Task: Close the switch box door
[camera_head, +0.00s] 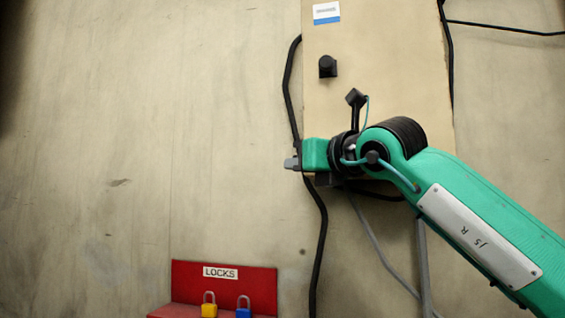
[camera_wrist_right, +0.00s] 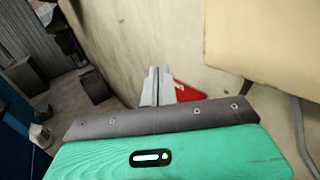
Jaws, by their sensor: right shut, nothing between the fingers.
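The beige switch box (camera_head: 385,85) is on the wall at upper right of centre in the head view, with its front panel facing me. A black knob (camera_head: 327,66) and a blue-and-white label (camera_head: 326,13) are on that panel. I cannot tell whether the door is fully flush. My right gripper (camera_head: 292,163) is shut and empty, just beyond the box's lower left edge, pointing left. In the right wrist view its grey fingers (camera_wrist_right: 157,87) are together, and the box (camera_wrist_right: 270,40) is at upper right. My right arm covers the box's lower part. My left gripper is not in view.
A red locks holder (camera_head: 225,285) with a yellow padlock (camera_head: 209,310) and a blue padlock (camera_head: 243,313) is below. A black cable (camera_head: 288,85) runs along the box's left side. The wall at left is bare.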

